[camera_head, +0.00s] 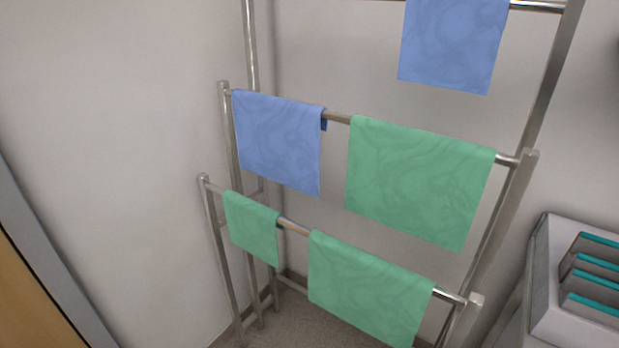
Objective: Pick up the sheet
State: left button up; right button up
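Several cloth sheets hang folded over the bars of a metal rack (335,118). On the middle bar a blue sheet (278,142) hangs at the left and a large green sheet (420,182) at the right. On the lowest bar a small green sheet (251,229) hangs at the left and a larger green sheet (368,290) at the right. Another blue sheet (453,45) hangs from the top bar, its upper edge cut off by the picture. Which one the task means cannot be told. Neither of my grippers shows.
A grey-white unit (552,272) with several teal-edged slats (592,268) stands at the right, close to the rack. Plain walls (120,110) are behind and left of the rack. A brown panel with a grey edge is at the lower left. Little floor (300,325) shows.

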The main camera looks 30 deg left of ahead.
aim_at(253, 226)
jog(key=u, duration=1.3)
